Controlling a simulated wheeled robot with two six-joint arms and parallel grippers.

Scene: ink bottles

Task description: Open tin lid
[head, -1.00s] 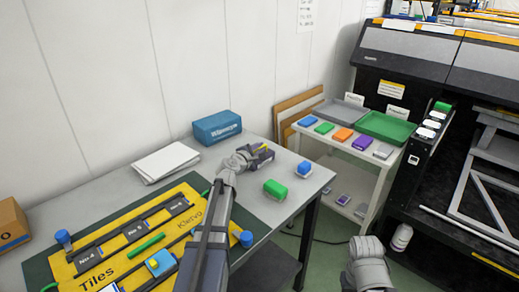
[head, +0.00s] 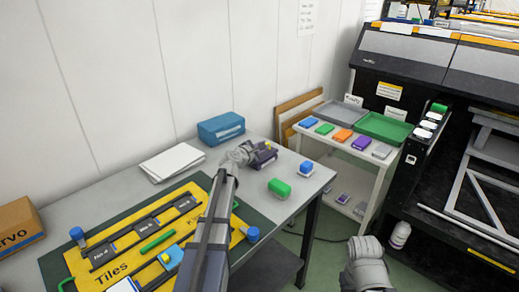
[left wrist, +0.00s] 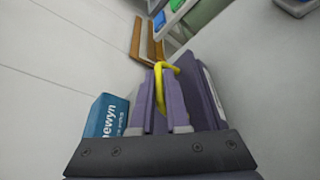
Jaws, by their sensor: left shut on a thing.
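A purple tin (head: 265,160) stands on the grey table near its back edge. In the left wrist view, its purple side (left wrist: 206,95) with a pale label lies right beside the fingers. A yellow loop (left wrist: 174,69) shows at the fingertips. My left gripper (left wrist: 158,80) is shut on this yellow loop; the fingers hide part of it. In the head view, my left wrist covers part of the tin, and whether the lid is raised cannot be told. My right arm shows only its grey wrist at the bottom; its fingers are not visible.
A blue box (head: 221,128) stands behind the tin, beside white paper (head: 170,162). A green block (head: 279,188) and a blue-topped block (head: 306,168) lie to the right. A yellow tile board (head: 110,250) fills the left. A white cart (head: 345,160) stands beyond the table.

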